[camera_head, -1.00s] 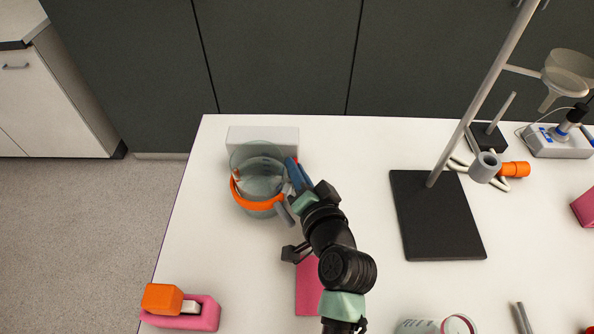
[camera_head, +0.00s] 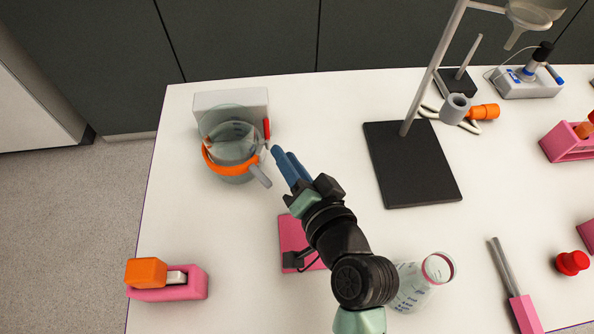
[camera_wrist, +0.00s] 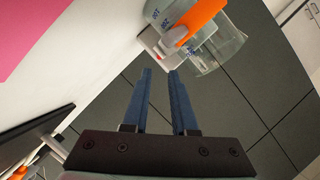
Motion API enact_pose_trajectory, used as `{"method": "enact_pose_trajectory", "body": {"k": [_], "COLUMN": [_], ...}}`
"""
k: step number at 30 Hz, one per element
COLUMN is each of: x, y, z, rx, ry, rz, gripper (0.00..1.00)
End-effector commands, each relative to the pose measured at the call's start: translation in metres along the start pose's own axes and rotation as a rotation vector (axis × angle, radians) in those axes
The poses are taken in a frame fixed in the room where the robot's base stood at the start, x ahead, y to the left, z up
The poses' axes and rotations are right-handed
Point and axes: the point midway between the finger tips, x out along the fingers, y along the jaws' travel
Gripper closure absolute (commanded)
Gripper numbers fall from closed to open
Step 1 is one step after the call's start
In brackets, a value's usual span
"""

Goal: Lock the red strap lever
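A clear glass beaker (camera_head: 229,138) stands at the back left of the white table, with an orange strap (camera_head: 232,168) around it. A red lever (camera_head: 267,128) shows upright at the beaker's right side. A grey lever-like piece (camera_head: 260,175) sticks out from the strap toward lower right. In the wrist view, the orange strap (camera_wrist: 203,18) and a grey piece (camera_wrist: 175,36) lie beyond the fingertips; only a sliver of red shows there. My gripper (camera_head: 282,152) is open and empty, with blue fingers, right of the beaker and apart from it. It also shows in the wrist view (camera_wrist: 159,73).
A light grey block (camera_head: 232,100) stands behind the beaker. A stand with a black base (camera_head: 412,165) is to the right. A flask (camera_head: 410,285) is near my arm. A pink holder (camera_head: 185,288) is at front left. A pink pad (camera_head: 292,235) lies under my arm.

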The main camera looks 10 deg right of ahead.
Motion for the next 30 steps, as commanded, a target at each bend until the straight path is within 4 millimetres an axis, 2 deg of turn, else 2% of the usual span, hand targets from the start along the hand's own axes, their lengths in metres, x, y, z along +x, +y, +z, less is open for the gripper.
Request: {"method": "enact_pose_trajectory", "body": {"k": [3, 9, 27, 30], "x": [-0.021, -0.038, -0.039, -0.035], "y": [0.002, 0.001, 0.0, -0.016], "z": [0.001, 0.0, 0.0, -0.015], "rx": [-0.001, -0.001, -0.001, -0.04], "ry": [0.001, 0.002, 0.001, 0.031], "rz": [0.003, 0.002, 0.0, -0.015], "gripper": [0.74, 0.74, 0.74, 0.74]}}
